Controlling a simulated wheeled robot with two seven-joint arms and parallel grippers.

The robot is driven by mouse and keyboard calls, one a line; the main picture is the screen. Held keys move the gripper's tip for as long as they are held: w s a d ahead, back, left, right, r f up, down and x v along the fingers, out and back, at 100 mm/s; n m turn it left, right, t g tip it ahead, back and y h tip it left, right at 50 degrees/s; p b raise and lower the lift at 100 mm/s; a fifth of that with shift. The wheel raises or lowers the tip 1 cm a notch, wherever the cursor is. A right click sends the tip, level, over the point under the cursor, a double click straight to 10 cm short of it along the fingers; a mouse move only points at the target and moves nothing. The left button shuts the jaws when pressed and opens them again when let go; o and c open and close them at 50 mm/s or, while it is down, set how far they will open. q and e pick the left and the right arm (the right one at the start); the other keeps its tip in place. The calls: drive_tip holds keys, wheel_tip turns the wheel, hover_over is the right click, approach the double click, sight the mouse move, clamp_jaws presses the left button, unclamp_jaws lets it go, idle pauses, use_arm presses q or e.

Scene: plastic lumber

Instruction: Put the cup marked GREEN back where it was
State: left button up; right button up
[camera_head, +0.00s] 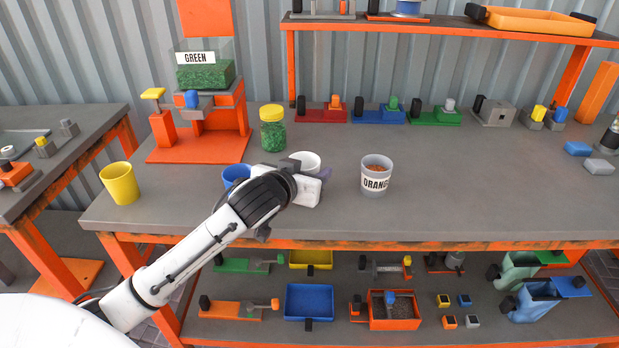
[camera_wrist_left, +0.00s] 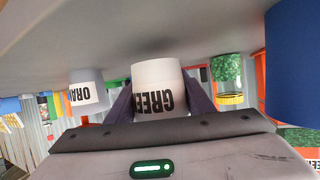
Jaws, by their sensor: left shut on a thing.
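The cup marked GREEN (camera_wrist_left: 158,76) is white, and its label shows upside down between my fingers in the left wrist view. In the head view only its pale rim (camera_head: 305,161) shows above my left gripper (camera_head: 310,174). My left gripper is shut on this cup over the workbench. I cannot tell whether its base touches the top. The cup marked ORANGE (camera_head: 376,178) stands apart to the right with orange bits inside. It also shows in the left wrist view (camera_wrist_left: 87,92). My right gripper is out of view.
A blue cup (camera_head: 236,174) stands close left of my gripper, partly hidden by my arm. A yellow-lidded jar of green bits (camera_head: 272,130) stands behind. A yellow cup (camera_head: 119,184) is near the left edge. The GREEN dispenser (camera_head: 203,77) stands back left.

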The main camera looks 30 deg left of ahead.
use_arm(q)
drive_tip(key=shift+f, duration=0.7)
drive_tip(key=shift+f, duration=0.1)
drive_tip(key=o, duration=1.1)
drive_tip(key=v, duration=1.2)
drive_tip(key=shift+p, duration=0.4)
